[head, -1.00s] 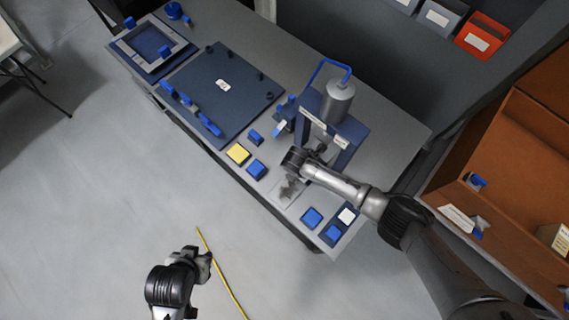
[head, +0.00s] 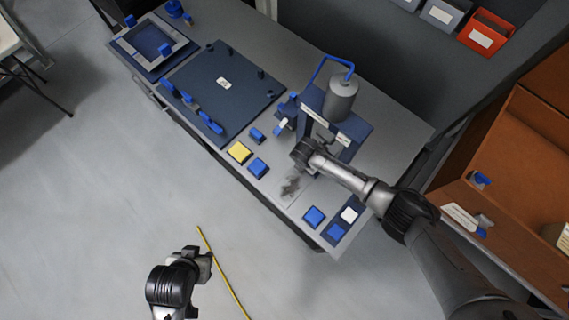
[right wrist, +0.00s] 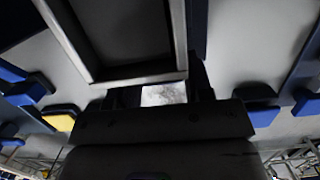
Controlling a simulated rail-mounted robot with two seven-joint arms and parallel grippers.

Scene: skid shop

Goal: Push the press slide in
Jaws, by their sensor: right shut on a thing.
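The press (head: 341,100) is a blue frame with a grey cylinder on top, at the right part of the bench. The press slide (right wrist: 125,38) looks like a dark plate with a pale metal rim in the right wrist view, straight ahead of my right gripper. My right gripper (right wrist: 163,92) is at the press front, shut on what seems to be the slide's near edge or handle; the grip itself is dark and mostly hidden. In the head view my arm covers much of the slide. My left gripper (head: 207,264) hangs over the floor, away from the bench; its fingers are unclear.
A yellow block (head: 239,152) and several blue blocks lie along the bench's front edge. A dark blue plate (head: 215,85) with clamps lies left of the press. A brown shelf (head: 520,150) stands at the right. A yellow line (head: 222,272) runs on the floor.

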